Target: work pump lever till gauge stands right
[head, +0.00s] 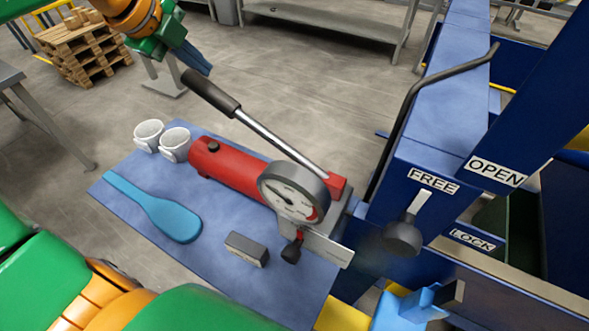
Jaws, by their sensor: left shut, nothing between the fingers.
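The pump lever (265,134) is a silver rod with a black grip (210,92), rising up-left from the red hand pump (236,170). The round gauge (289,197) has a grey rim, a pale face and a red zone at its lower right. Its needle is too small to read surely. My left gripper (193,60), with blue fingers, is shut and empty, close to the upper end of the grip. I cannot tell whether it touches the grip.
The pump lies on a blue bench top (200,255) with a light-blue paddle (160,210), two white cups or rolls (174,144) and a grey block (246,248). A blue press frame (455,110) with a FREE/LOCK knob (404,237) stands close on the right.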

